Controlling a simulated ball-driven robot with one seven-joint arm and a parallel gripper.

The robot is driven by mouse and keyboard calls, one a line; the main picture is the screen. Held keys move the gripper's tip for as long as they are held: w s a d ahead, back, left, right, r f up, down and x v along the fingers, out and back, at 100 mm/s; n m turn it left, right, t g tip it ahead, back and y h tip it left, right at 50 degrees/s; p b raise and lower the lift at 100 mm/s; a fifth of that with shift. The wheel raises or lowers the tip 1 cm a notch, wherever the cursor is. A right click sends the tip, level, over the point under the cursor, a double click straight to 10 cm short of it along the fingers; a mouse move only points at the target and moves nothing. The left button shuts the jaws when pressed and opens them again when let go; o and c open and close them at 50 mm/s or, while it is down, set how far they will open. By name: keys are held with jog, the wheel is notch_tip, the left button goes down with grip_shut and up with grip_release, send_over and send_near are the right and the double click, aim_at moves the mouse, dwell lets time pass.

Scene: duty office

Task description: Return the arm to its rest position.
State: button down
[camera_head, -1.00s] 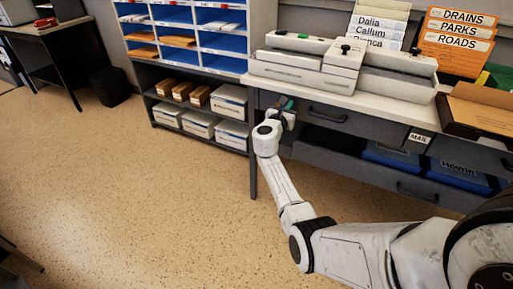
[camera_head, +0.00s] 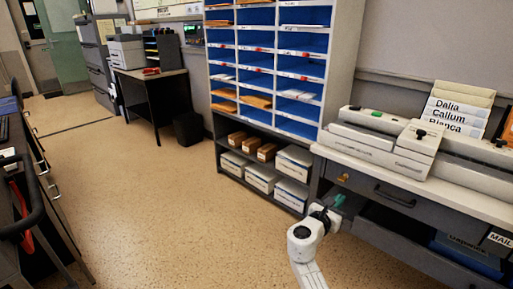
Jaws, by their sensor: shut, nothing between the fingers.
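My arm's white wrist (camera_head: 303,238) shows at the bottom of the view, right of centre. My gripper (camera_head: 336,203) is at its end, small and partly hidden by the wrist, with a green tip. It is shut and empty. In the picture it overlaps the left end of the grey desk (camera_head: 378,190), below the desktop; I cannot tell whether it touches the desk. The rest of the arm is out of frame below.
A pigeonhole shelf (camera_head: 335,70) with boxes on its lower shelf stands behind the gripper. A long beige machine (camera_head: 390,140) and name-labelled folders (camera_head: 452,110) sit on the desk. A black bin (camera_head: 188,128) stands farther back. The speckled floor (camera_head: 150,200) at left is open.

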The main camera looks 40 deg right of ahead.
jog(key=s+a+f+m+y, duration=0.4)
jog(key=s+a+f+m, duration=0.1)
jog(key=a+m, duration=0.2)
jog(key=s+a+f+m+y, duration=0.4)
jog(key=s+a+f+m, duration=0.15)
jog(key=a, duration=0.25)
jog(key=s+a+f+m+y, duration=0.25)
jog(key=s+a+y, duration=0.2)
jog(key=a, duration=0.55)
jog(key=s+a+f+m+y, duration=0.1)
jog(key=s+a+m+y, duration=0.3)
jog(key=a, duration=0.6)
notch_tip(320, 180, up, 20)
jog(key=a+y+p, duration=0.1)
jog(key=p, duration=1.8)
jog(key=shift+w+a+f, duration=0.25)
jog(key=shift+w+a, duration=0.05)
jog(key=shift+d, duration=0.1)
